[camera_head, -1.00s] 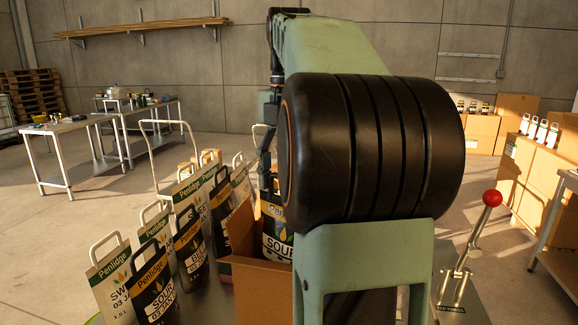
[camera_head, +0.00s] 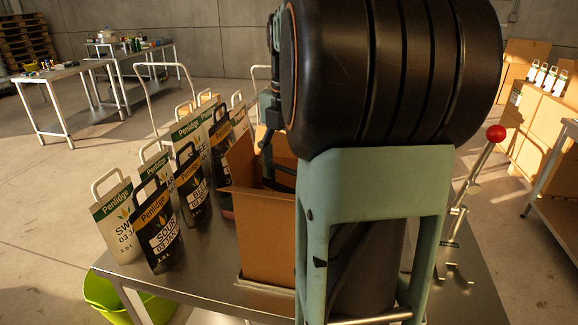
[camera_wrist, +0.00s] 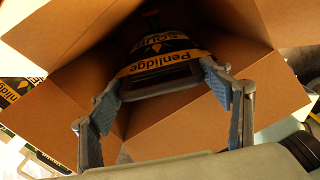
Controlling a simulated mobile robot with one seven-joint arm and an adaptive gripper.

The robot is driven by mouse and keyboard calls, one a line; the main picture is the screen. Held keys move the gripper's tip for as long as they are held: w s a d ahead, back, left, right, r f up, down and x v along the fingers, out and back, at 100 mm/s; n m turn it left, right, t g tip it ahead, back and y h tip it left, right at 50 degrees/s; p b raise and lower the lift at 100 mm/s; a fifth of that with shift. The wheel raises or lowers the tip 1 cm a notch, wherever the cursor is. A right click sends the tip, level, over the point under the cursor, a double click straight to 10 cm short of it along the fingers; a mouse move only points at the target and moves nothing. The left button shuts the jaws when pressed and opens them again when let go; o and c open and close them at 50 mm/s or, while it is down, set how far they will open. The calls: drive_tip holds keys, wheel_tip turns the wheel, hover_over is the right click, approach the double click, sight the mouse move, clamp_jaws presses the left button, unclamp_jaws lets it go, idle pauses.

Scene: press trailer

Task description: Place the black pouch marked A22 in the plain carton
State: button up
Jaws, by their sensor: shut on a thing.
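The plain carton (camera_head: 266,235) stands open on the metal table, flaps spread. My gripper (camera_wrist: 163,88) is down in the carton's mouth; its two blue-padded fingers are at either side of the black pouch's handle and hold it. The black pouch (camera_wrist: 160,50), with a yellow Penlidge band, hangs inside the carton in the wrist view. No A22 mark can be read on it. In the head view the pouch is hidden by the carton walls, and my arm covers the carton's right side. Whether the pouch touches the carton floor cannot be told.
Several black and white pouches stand left of the carton, including a black SOUR pouch (camera_head: 158,232) and a white one (camera_head: 117,225). A red-knobbed lever (camera_head: 495,133) stands at the right. A green tub (camera_head: 125,300) sits below the table's left corner.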

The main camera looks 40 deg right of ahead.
drive_tip(key=shift+f, duration=1)
drive_tip(key=shift+f+b, duration=0.35)
drive_tip(key=shift+f, duration=0.3)
drive_tip(key=o, duration=2.1)
drive_tip(key=shift+f, duration=0.1)
wheel_tip(320, 180, up, 13)
drive_tip(key=shift+r+p, duration=0.15)
drive_tip(key=shift+p, duration=0.8)
